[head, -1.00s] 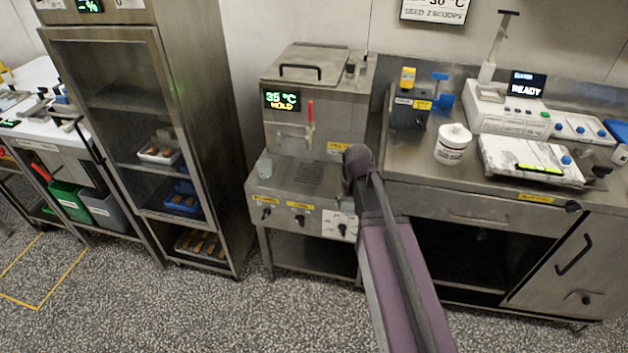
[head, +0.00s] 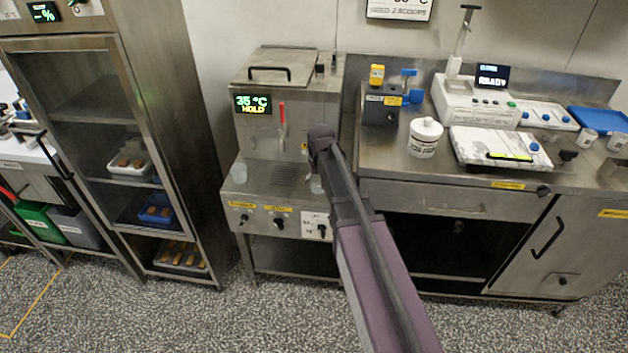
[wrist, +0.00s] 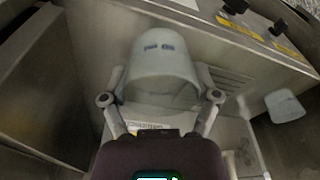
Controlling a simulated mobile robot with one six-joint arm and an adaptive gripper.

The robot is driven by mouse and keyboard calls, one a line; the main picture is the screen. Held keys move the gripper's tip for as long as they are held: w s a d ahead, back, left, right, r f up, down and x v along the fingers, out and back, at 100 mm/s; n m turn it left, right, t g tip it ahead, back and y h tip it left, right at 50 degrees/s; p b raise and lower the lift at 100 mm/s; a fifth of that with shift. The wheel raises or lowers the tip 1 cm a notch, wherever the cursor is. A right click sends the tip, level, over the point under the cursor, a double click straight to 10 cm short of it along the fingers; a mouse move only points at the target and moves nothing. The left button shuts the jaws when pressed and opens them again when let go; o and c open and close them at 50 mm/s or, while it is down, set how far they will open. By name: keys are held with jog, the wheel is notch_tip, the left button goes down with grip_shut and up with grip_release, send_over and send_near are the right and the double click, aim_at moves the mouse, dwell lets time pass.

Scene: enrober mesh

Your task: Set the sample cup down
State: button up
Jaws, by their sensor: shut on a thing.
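A pale translucent sample cup (wrist: 163,72) is held between the two fingers of my gripper (wrist: 160,88), with dark marks on its wall. In the head view the cup (head: 317,185) shows partly, just below my wrist, at the right part of the steel machine's front shelf (head: 262,193). My arm hides the fingers there. I cannot tell whether the cup's base touches the shelf.
A second translucent cup (head: 239,171) stands at the shelf's left end, also seen in the wrist view (wrist: 285,105). A red-handled tap (head: 282,125) is above the shelf. A white tub (head: 425,138) stands on the right counter (head: 385,165).

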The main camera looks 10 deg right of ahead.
aim_at(314, 179)
jog(key=w, duration=0.6)
jog(key=shift+a+f, duration=0.2)
jog(key=shift+f, duration=0.1)
jog(key=shift+f+b, duration=1.75)
jog(key=shift+b, duration=0.2)
jog(key=shift+f, duration=0.2)
jog(key=o, duration=0.8)
jog(key=shift+r, duration=0.2)
jog(key=r+p, duration=0.4)
jog(key=s+r+p, duration=0.1)
jog(key=r+p, duration=0.7)
jog(key=shift+s, duration=0.3)
